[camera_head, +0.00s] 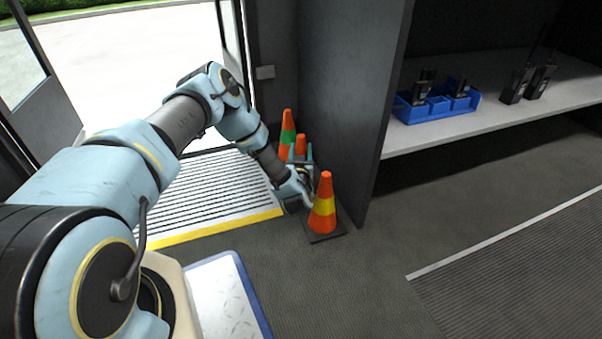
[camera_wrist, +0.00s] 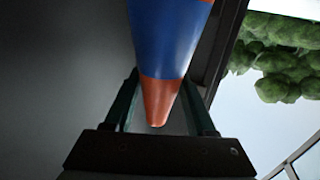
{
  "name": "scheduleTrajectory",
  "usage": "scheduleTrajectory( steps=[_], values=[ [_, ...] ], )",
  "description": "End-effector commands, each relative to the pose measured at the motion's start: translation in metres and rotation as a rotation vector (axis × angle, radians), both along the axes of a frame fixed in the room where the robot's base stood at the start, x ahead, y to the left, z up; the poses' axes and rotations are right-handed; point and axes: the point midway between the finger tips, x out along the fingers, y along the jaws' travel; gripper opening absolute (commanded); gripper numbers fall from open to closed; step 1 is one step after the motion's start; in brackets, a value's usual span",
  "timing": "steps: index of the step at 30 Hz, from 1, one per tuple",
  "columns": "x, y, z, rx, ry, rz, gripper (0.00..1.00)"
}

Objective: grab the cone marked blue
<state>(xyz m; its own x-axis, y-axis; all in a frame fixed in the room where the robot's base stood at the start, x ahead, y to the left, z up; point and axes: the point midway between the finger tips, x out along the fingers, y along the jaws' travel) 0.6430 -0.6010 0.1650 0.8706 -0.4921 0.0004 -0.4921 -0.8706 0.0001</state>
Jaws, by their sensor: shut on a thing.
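The cone marked blue (camera_wrist: 170,45) fills the middle of the wrist view, orange with a wide blue band, its tip toward my gripper. My gripper (camera_wrist: 161,80) has its two dark green fingers on either side of the cone's upper part, shut on it. In the head view my gripper (camera_head: 301,155) is by the dark partition, with an orange cone top showing between its fingers; the blue band is hidden there. A green-banded cone (camera_head: 287,136) stands just behind and left. A yellow-banded cone (camera_head: 323,207) stands on its dark base in front, to the right.
A dark partition (camera_head: 352,90) rises right beside the cones. A shelf (camera_head: 440,133) to the right bears a blue bin (camera_head: 437,107) and radios (camera_head: 527,83). A ribbed step with a yellow edge (camera_head: 215,228) lies left at the open door. The floor at front right is clear.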

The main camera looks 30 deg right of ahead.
Motion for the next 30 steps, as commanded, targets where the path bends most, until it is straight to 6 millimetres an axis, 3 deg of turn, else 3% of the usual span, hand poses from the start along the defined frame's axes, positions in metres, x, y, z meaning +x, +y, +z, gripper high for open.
scheduleTrajectory(
  steps=[5,23,26,30],
  values=[
    [0.000,0.000,0.000,0.000,0.000,0.000,0.00],
    [0.000,0.000,0.001,0.000,-0.001,0.000,0.00],
    [0.000,0.000,0.010,-0.001,-0.002,0.000,0.00],
    [0.000,-0.001,0.036,-0.001,-0.003,-0.001,0.00]
  ],
)
